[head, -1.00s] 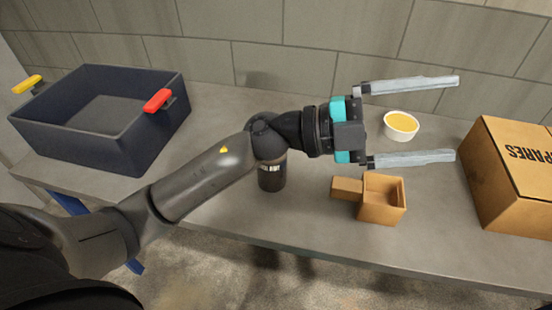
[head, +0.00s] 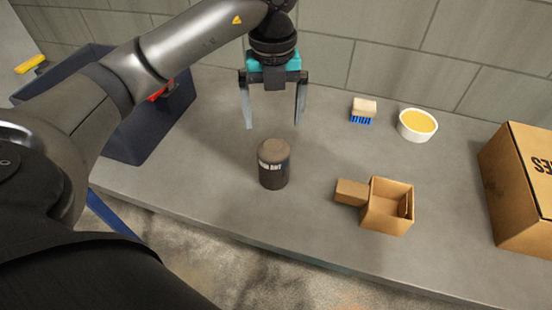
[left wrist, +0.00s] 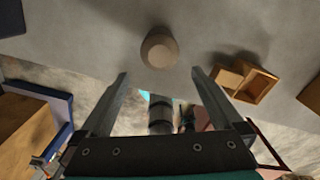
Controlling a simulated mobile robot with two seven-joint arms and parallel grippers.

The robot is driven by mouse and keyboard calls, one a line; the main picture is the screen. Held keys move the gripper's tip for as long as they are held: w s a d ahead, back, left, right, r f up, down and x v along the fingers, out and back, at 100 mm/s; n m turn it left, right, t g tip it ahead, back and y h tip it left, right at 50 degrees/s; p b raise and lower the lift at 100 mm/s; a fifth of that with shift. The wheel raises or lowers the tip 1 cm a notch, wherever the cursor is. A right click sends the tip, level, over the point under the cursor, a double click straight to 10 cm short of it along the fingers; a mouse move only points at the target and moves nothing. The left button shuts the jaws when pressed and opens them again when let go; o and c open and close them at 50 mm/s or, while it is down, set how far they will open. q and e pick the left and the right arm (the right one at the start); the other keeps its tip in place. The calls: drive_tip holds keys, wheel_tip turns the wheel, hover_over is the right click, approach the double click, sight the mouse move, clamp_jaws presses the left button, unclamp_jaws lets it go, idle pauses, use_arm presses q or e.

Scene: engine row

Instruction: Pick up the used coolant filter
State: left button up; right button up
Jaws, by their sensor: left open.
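The used coolant filter (head: 273,165) looks like a dark canister with a brownish top and pale lettering on its side. It stands upright on the grey bench. In the left wrist view the filter (left wrist: 159,48) shows beyond the fingertips, near the top middle. My left gripper (head: 273,120) is open and empty, pointing down above and a little behind the filter. Its fingers are apart and do not touch the filter. In the left wrist view the two fingers of my left gripper (left wrist: 158,75) are spread wide. My right gripper is not in view.
An open cardboard box (head: 388,222) with a small block beside it stands right of the filter. A brush (head: 363,108), a white bowl of yellow stuff (head: 417,125) and a large carton (head: 515,190) are farther right. A dark crate (head: 130,145) is at left, partly behind my arm.

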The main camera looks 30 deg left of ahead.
sight(273, 147)
use_arm(q)
wheel_tip(273, 147, down, 9)
drive_tip(key=shift+s+f+b, duration=0.1)
drive_tip(key=shift+b, duration=0.35)
drive_tip(key=shift+w+a+f, duration=0.1)
drive_tip(key=shift+f, duration=1.35)
drive_tip(key=shift+w+f, duration=0.1)
drive_tip(key=shift+f, duration=1.35)
drive_tip(key=shift+c, duration=0.2)
drive_tip(key=c, duration=1.5)
drive_tip(key=shift+r, duration=0.1)
clamp_jaws()
drive_tip(key=shift+r, duration=0.1)
